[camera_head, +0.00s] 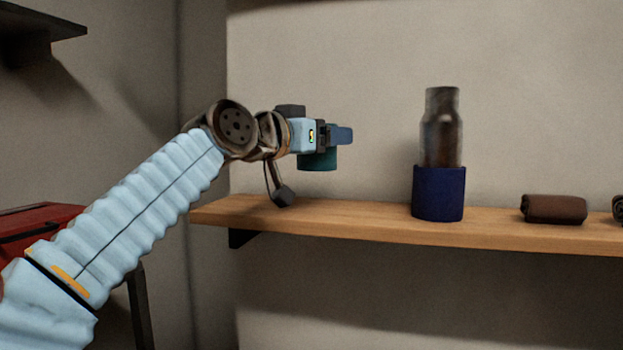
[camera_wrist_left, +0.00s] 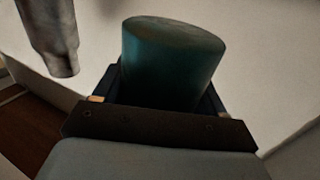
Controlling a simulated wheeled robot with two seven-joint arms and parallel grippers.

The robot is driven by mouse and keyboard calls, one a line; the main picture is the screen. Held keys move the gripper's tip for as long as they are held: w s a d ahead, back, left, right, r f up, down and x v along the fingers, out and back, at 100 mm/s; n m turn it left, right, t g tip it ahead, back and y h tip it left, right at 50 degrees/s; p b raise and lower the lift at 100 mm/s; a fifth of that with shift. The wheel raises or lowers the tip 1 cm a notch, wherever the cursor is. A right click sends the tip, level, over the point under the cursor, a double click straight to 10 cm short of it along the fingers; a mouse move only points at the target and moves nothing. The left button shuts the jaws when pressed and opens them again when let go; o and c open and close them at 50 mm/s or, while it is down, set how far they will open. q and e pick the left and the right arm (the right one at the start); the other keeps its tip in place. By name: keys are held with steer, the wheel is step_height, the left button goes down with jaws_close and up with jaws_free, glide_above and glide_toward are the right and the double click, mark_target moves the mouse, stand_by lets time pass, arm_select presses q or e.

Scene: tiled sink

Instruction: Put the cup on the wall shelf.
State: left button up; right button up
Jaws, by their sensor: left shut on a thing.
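A teal cup (camera_head: 317,163) is held by my left gripper (camera_head: 338,136) above the left part of the wooden wall shelf (camera_head: 340,220). There is a visible gap between the cup and the shelf top in the head view. In the left wrist view the cup (camera_wrist_left: 170,62) sits between the two fingers of my left gripper (camera_wrist_left: 165,95), which is shut on it. The gripper hides the cup's upper part in the head view. My right gripper is not in view.
A dark blue container (camera_head: 438,193) with a grey-brown bottle (camera_head: 441,130) in it stands on the shelf to the right. A brown rolled cloth (camera_head: 553,209) lies farther right. A dark shelf (camera_head: 40,28) is at upper left. The shelf's left part is clear.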

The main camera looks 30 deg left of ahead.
arm_select(q)
steer(key=a+f, duration=0.1)
steer(key=f, duration=0.1)
steer(key=w+a+f, duration=0.1)
steer(key=a+f, duration=0.1)
steer(key=shift+w+b, duration=0.1)
steer(key=shift+b, duration=0.2)
steer(key=f+b, duration=0.1)
steer(key=f, duration=0.2)
steer(key=shift+a, duration=0.2)
steer(key=shift+f, duration=0.2)
steer(key=shift+d+f+b, duration=0.1)
steer(key=shift+f+b, duration=0.05)
steer(key=shift+b, duration=0.2)
steer(key=o, duration=1.1)
steer(key=shift+w, duration=0.1)
